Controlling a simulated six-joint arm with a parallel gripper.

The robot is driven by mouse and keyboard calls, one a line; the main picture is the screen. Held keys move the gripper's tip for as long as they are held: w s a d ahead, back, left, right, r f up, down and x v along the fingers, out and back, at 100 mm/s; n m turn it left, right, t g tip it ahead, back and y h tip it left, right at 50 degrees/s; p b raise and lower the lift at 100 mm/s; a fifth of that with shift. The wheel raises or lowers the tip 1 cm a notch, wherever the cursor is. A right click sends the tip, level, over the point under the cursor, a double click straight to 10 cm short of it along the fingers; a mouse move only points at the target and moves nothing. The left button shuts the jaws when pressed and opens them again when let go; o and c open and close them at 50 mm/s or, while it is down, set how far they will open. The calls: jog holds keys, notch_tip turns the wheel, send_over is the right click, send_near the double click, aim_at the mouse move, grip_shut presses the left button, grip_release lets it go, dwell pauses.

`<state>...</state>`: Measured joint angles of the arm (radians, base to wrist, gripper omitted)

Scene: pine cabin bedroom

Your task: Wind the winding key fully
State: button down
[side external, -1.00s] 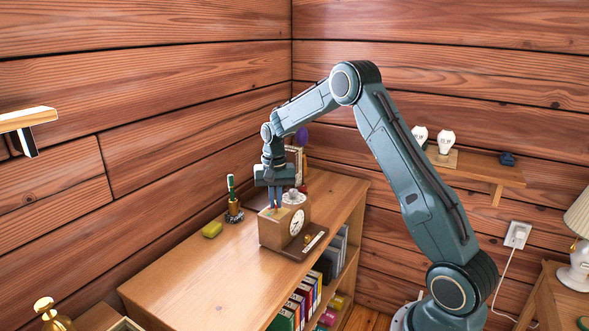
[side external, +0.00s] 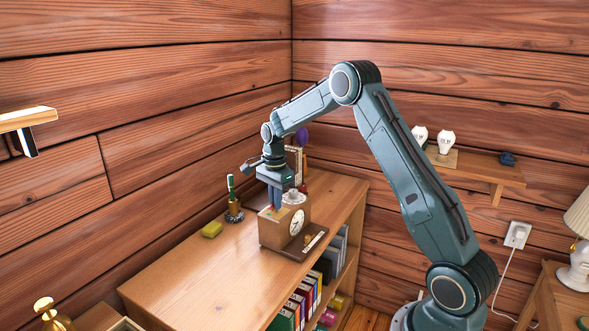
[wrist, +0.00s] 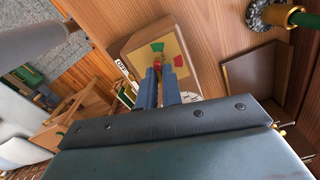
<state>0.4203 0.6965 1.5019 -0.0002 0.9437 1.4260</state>
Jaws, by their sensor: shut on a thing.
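A wooden clock (side external: 270,234) with a round white face stands on the cabinet top. In the wrist view, the top of the clock (wrist: 136,42) carries a yellow plate with a green and a red patch. My gripper (side external: 276,207) points down over the clock top. In the wrist view, my gripper (wrist: 160,68) has its two blue fingers close together over the plate, shut on the small winding key. The key is mostly hidden by the fingers; a bit of red shows at their tips. I cannot read the key's exact angle.
Books (side external: 300,300) fill the shelf below. The front left of the top is clear.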

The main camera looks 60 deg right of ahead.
jog(key=shift+r+m, duration=0.1)
jog(key=shift+m, duration=1)
jog(key=c, duration=1.6)
grip_release()
jog(key=shift+o, duration=0.2)
notch_tip(320, 180, up, 14)
